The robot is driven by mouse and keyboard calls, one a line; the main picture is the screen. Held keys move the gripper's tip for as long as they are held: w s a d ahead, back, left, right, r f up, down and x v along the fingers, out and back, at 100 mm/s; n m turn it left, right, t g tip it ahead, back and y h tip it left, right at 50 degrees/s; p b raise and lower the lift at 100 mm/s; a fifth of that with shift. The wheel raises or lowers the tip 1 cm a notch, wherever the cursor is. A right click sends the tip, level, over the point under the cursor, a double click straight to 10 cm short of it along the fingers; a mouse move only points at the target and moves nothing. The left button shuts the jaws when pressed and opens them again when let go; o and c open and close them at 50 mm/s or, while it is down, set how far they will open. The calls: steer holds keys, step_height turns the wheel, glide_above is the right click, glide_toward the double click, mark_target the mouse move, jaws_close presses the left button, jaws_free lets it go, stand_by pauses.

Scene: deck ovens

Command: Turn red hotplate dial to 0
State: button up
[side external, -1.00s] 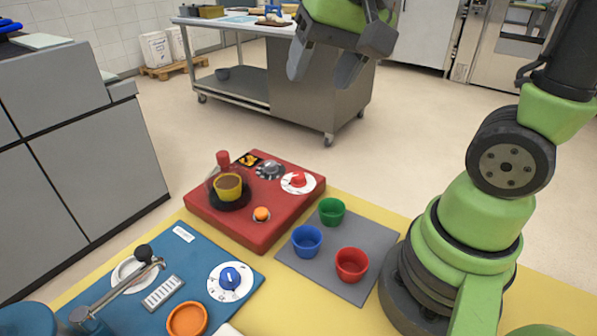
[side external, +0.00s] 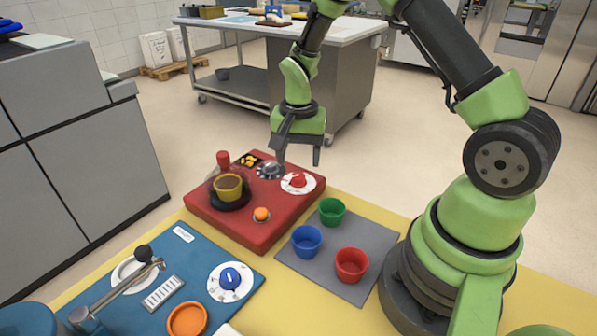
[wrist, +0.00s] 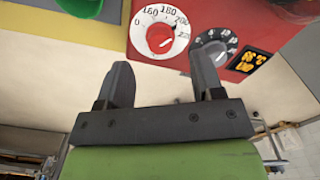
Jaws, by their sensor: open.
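The red hotplate dial (side external: 298,181) is a red knob on a white round scale at the right of the red hotplate unit (side external: 255,232). In the wrist view the dial (wrist: 159,39) shows printed numbers, with 0 at the left and 160, 180 and 200 along the top. I cannot tell which number the knob points to. My gripper (side external: 299,161) is open and empty, pointing down above the dial and apart from it. In the wrist view my gripper (wrist: 162,72) has its fingers spread, with the dial just beyond them, roughly centred.
A black dial (side external: 268,170) sits left of the red one. An orange button (side external: 261,214) is in front. Green (side external: 332,211), blue (side external: 307,240) and red (side external: 352,264) cups stand on a grey mat (side external: 368,232).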

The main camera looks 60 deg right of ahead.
mark_target(298, 175)
steer(key=shift+f, duration=2.25)
steer(key=c, duration=0.9)
